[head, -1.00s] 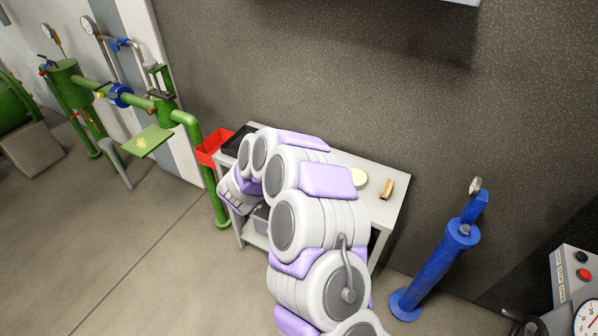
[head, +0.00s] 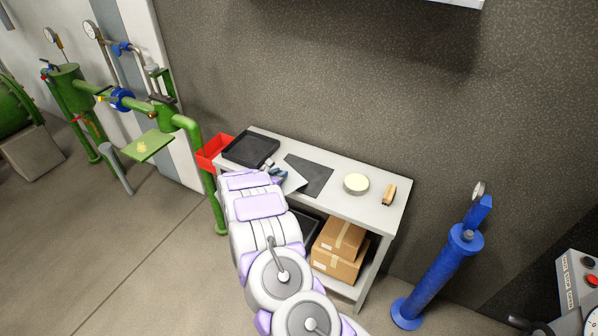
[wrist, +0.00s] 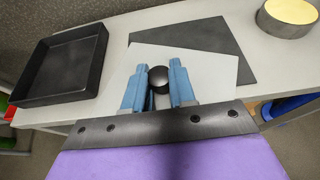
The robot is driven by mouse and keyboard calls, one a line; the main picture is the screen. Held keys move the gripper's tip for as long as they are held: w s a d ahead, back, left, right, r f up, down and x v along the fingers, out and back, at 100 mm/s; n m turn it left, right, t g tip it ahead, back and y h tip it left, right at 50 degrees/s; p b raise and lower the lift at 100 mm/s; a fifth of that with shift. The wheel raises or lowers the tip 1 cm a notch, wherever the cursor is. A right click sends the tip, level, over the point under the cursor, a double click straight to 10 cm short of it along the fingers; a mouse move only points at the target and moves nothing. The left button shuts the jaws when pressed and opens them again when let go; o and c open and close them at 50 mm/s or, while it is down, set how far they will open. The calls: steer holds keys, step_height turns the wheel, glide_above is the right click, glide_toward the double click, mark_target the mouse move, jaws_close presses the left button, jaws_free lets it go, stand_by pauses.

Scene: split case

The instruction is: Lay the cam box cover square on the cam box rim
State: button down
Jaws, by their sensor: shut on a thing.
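The cam box cover (wrist: 205,70) is a flat pale plate with a round black knob (wrist: 158,78). My gripper (wrist: 158,68) has its blue fingers on either side of the knob and is shut on it. In the head view the cover (head: 293,184) shows partly beside my gripper (head: 275,173), and my arm hides some of it. The cam box (wrist: 62,68) is a black, open, shallow square box left of the cover; in the head view it (head: 250,149) is at the bench's left end. The cover is apart from the box, overlapping a dark mat in view; its height is unclear.
The dark mat (head: 312,174) lies on the grey bench (head: 365,212). A round cream-topped tin (head: 356,184) and a brush (head: 389,194) are to the right. A red bin (head: 213,152) is beyond the box at left. Cardboard boxes (head: 340,250) sit on the lower shelf.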

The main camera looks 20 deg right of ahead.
steer(key=b, duration=0.1)
glide_above(301, 174)
steer(key=a, duration=0.2)
steer(key=shift+s+d+f, duration=0.2)
steer(key=shift+s+f, duration=0.15)
steer(key=shift+f, duration=0.2)
steer(key=shift+w+d+r, duration=0.1)
steer(key=shift+w, duration=0.1)
steer(key=shift+w+d, duration=0.1)
steer(key=shift+d, duration=0.05)
steer(key=f, duration=0.1)
steer(key=d+f+b, duration=0.1)
steer(key=f, duration=0.2)
steer(key=shift+d, duration=0.25)
steer(key=shift+a+r, duration=0.1)
steer(key=c, duration=1)
jaws_free()
steer(key=shift+a, duration=0.35)
steer(key=shift+o, duration=0.8)
steer(key=shift+d, duration=0.2)
